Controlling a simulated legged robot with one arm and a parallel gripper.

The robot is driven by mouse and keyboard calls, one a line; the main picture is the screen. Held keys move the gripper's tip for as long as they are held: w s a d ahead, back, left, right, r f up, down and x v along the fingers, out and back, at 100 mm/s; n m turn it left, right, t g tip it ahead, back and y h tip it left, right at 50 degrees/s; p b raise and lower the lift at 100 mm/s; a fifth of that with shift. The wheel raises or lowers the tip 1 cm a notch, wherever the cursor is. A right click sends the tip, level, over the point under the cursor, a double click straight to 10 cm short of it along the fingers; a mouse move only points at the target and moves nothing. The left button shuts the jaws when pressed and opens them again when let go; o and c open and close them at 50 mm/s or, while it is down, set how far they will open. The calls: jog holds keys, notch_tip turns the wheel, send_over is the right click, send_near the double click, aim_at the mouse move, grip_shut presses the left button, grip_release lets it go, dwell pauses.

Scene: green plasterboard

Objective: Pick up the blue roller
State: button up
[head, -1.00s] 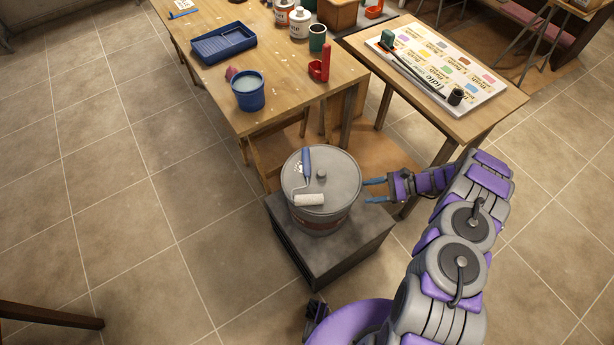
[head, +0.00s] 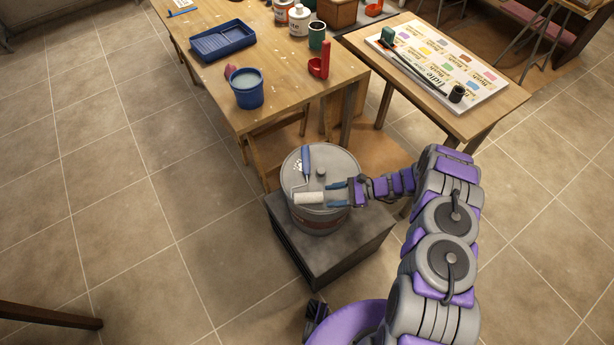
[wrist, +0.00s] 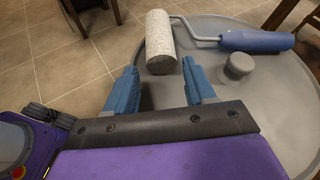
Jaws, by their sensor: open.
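The blue roller has a blue handle (head: 306,161), a thin metal frame and a white sleeve (head: 308,198). It lies on the grey lid of a round bucket (head: 343,169). In the wrist view the speckled white sleeve (wrist: 160,42) is just ahead of the fingertips, and the blue handle (wrist: 255,41) lies to the right. My gripper (head: 328,193) is open and empty, its blue fingers over the right part of the lid, close to the sleeve's end. In the wrist view my gripper (wrist: 160,82) has its fingers spread on either side of the sleeve's near end.
The bucket stands on a dark grey box (head: 318,255). A round knob (wrist: 238,65) rises from the lid beside the roller. A wooden table (head: 285,85) with a blue cup (head: 247,92) and tray is behind, and a table with a colour chart (head: 440,65) is at right.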

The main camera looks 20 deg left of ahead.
aim_at(320, 198)
jog(key=x, duration=0.4)
jog(key=shift+s+a+b, duration=0.1)
jog(key=shift+a+b, duration=0.1)
jog(key=shift+b, duration=0.15)
jog(key=shift+d, duration=0.1)
jog(key=shift+s+a, duration=0.15)
jog(key=shift+a, duration=0.05)
jog(key=c, duration=0.4)
jog(key=shift+a+f, duration=0.1)
jog(key=c, duration=0.5)
